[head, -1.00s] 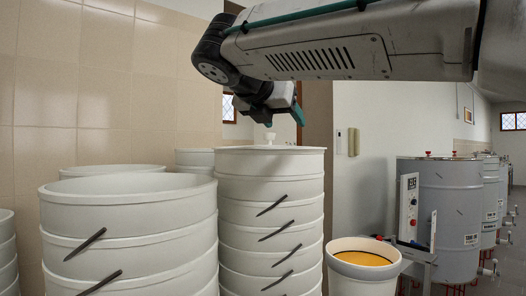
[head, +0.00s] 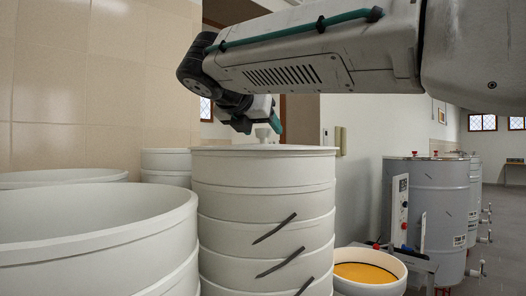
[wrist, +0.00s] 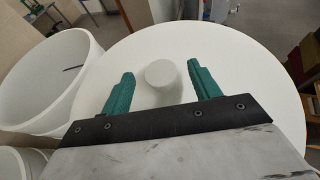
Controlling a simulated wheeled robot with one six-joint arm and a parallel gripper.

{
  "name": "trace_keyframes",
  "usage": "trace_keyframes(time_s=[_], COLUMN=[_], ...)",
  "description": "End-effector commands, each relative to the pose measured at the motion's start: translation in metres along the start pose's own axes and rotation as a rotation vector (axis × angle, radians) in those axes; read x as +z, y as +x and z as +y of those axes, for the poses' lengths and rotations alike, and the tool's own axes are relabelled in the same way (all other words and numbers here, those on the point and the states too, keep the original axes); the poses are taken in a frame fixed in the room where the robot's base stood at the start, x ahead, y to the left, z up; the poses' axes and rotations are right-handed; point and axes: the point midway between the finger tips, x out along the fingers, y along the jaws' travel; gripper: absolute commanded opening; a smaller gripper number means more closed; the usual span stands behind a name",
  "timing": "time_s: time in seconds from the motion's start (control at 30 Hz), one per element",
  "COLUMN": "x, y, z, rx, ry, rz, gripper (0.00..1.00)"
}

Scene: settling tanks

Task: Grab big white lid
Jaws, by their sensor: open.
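The big white lid (head: 300,149) lies flat on top of a tall stack of white tubs in the middle of the head view. In the wrist view the lid (wrist: 235,60) fills most of the picture as a wide disc. Its round white knob (wrist: 161,73) stands near the lid's middle. My gripper (wrist: 160,82) is open, with its two green fingers on either side of the knob and apart from it. In the head view my gripper (head: 262,130) is just above the lid, around the knob's place, with the far finger partly hidden.
Open white tubs (head: 100,240) stand close on the left, one also showing in the wrist view (wrist: 50,85). A white bucket with orange contents (head: 368,276) and grey metal tanks (head: 425,200) stand on the right. A tiled wall (head: 100,80) is behind on the left.

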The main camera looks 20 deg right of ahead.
Motion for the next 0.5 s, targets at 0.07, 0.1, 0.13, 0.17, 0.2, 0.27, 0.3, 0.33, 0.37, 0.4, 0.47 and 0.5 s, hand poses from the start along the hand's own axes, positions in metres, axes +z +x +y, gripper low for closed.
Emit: trace_keyframes(time_s=[0.07,0.1,0.13,0.17,0.2,0.27,0.3,0.33,0.37,0.4,0.47,0.5], x=[-0.002,-0.003,-0.003,-0.002,-0.002,-0.002,-0.002,-0.002,-0.002,-0.002,-0.002,-0.002], y=[0.014,0.020,0.025,0.029,0.034,0.038,0.041,0.042,0.042,0.043,0.043,0.042], z=[-0.001,-0.002,-0.001,-0.002,-0.002,-0.001,-0.001,-0.002,-0.002,-0.002,-0.002,-0.002], rx=[-0.004,-0.005,-0.004,-0.004,-0.004,-0.003,-0.003,-0.003,-0.003,-0.003,-0.003,-0.003], ry=[0.000,0.001,0.001,0.002,0.002,0.001,0.001,0.001,0.001,0.002,0.002,0.002], rz=[0.001,0.001,0.001,0.001,0.001,0.001,0.001,0.001,0.001,0.001,0.000,0.000], gripper=[0.62,0.62,0.62,0.62,0.62,0.62,0.62,0.62,0.62,0.62,0.62,0.62])
